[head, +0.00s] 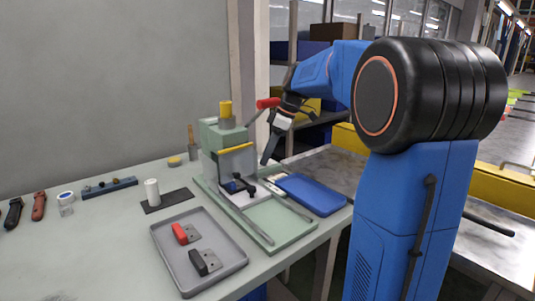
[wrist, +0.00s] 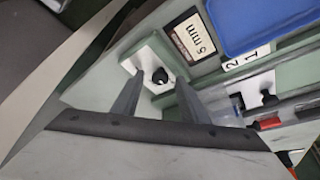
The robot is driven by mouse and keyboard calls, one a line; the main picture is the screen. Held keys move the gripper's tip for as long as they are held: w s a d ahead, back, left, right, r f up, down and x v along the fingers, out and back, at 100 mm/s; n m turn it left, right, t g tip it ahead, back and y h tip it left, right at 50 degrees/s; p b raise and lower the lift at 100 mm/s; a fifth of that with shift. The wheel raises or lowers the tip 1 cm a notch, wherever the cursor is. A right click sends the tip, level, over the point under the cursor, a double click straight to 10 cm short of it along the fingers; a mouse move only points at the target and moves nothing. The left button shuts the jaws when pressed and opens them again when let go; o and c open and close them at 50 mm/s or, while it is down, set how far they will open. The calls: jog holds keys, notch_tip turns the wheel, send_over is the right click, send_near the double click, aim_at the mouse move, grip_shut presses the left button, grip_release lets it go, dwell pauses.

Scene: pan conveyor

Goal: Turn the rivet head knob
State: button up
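The riveting press (head: 222,138) is pale green with a yellow cap and stands on a green base on the bench. In the wrist view a small black knob (wrist: 159,76) sits on a white plate beside a "5 mm" label (wrist: 193,36). A second black knob (wrist: 268,98) is further right, below a "1 2" label. No name marks either as the rivet head knob. My gripper (wrist: 160,80) is open and empty, its fingers pointing towards the first knob, one to each side in the picture. I cannot tell the remaining distance. In the head view my gripper (head: 266,158) is right of the press.
A blue tray (head: 312,194) lies right of the press, close to my gripper. A red-ended lever (head: 267,103) sticks out near my wrist. A grey tray (head: 205,276) with a red and a black part is in front. Tools and small containers stand at left.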

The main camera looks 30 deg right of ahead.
grip_shut()
jog(key=m, duration=0.2)
jog(key=m+t+h, duration=0.1)
jog(key=shift+s+a+m, duration=0.15)
jog(key=shift+m, duration=0.25)
jog(key=shift+m+t+h, duration=0.4)
jog(key=shift+m+h, duration=0.3)
jog(key=shift+m, duration=1)
jog(key=shift+a, duration=0.1)
grip_release()
